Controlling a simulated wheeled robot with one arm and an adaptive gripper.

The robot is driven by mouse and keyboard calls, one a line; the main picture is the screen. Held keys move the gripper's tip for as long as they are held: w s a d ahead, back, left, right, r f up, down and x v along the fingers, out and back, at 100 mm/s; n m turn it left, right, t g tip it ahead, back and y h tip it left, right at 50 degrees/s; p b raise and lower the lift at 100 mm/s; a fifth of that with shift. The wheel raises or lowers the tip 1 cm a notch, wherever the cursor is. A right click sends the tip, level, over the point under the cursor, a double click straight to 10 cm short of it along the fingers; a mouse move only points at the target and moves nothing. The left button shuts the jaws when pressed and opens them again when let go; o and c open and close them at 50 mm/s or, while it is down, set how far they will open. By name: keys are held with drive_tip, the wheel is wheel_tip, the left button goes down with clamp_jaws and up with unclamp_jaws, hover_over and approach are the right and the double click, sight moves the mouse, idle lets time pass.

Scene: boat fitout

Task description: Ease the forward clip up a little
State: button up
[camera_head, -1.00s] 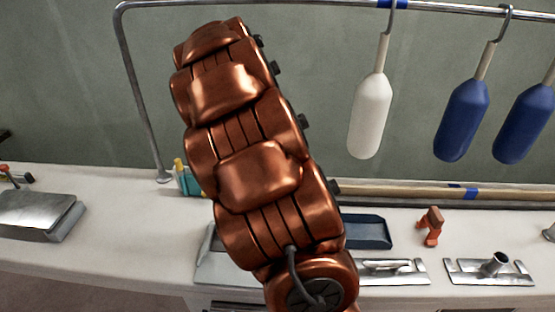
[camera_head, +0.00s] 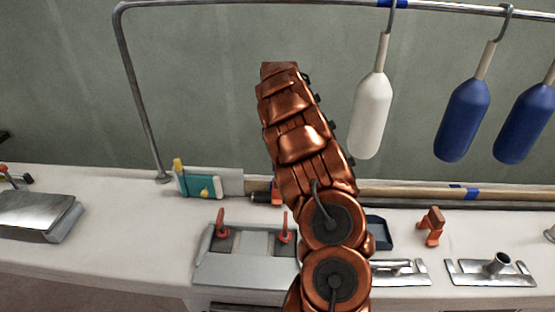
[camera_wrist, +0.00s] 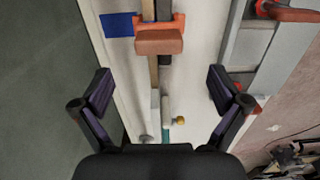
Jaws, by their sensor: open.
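My gripper (camera_wrist: 160,95) is open in the wrist view, its two dark fingers wide apart with nothing between the tips. An orange clip with a brown block (camera_wrist: 160,38) sits across a wooden pole ahead of the fingers, apart from them. In the head view, an orange piece (camera_head: 277,192) shows at the pole's left end beside my arm. A similar orange-brown clip (camera_head: 432,227) stands on the counter to the right. I cannot tell which one is the forward clip. My arm hides the gripper in the head view.
A grey plate with two red levers (camera_head: 245,270) lies in front. A teal item with a yellow knob (camera_head: 200,186) is by the wall. White (camera_head: 370,118) and blue (camera_head: 462,120) fenders hang from the rail. Metal fittings (camera_head: 490,271) lie at right.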

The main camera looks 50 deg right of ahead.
sight(278, 186)
drive_tip(key=shift+f+p, duration=1.1)
drive_tip(key=shift+f, duration=2.85)
drive_tip(key=c, duration=1.6)
drive_tip(key=shift+d+r, duration=0.1)
drive_tip(key=shift+r, duration=0.6)
drive_tip(key=o, duration=1.6)
